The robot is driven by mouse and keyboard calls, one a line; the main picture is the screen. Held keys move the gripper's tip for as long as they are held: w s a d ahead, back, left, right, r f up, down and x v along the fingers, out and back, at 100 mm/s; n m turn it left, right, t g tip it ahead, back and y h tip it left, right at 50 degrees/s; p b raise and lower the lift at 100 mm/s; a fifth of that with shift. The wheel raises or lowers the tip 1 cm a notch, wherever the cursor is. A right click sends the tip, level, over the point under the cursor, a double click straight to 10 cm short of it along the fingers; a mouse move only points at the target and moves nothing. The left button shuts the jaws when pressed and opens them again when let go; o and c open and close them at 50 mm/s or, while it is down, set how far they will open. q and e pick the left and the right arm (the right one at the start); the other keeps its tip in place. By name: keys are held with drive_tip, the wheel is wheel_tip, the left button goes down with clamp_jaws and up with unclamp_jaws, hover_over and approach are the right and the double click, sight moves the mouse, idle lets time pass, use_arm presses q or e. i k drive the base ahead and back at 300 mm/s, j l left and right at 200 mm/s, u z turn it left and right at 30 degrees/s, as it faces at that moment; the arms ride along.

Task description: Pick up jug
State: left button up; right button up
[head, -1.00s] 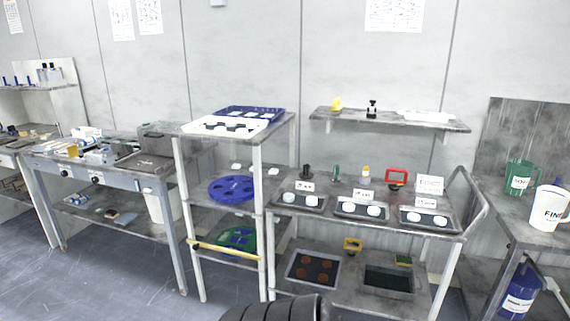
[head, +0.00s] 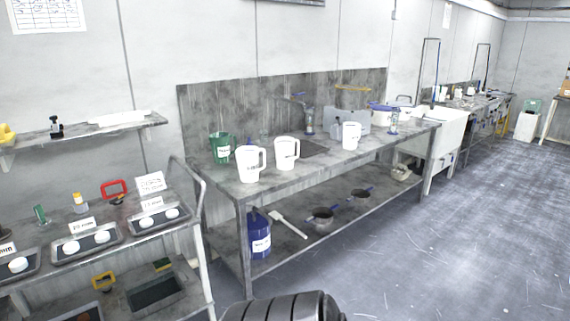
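Several jugs stand upright on the grey metal bench (head: 225,187) in the head view. A green jug (head: 221,148) with a white label is at the bench's left end. A white jug (head: 249,164) with dark lettering stands near the front left edge, its handle to the right. A second white jug (head: 286,153) stands just right of it. A third white jug (head: 350,136) is further right along the bench. Neither of my grippers is in view.
A cart (head: 183,233) with trays of white discs stands left of the bench. A blue container (head: 258,234), a white brush-like tool (head: 289,224) and two pans (head: 322,217) are on the lower shelf. The floor (head: 420,260) at right is clear. A white sink (head: 438,132) stands beyond.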

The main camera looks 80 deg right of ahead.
sight(247, 157)
drive_tip(key=z, duration=2.55)
drive_tip(key=i, duration=0.45)
drive_tip(key=i+j, duration=0.15)
drive_tip(key=i, duration=0.35)
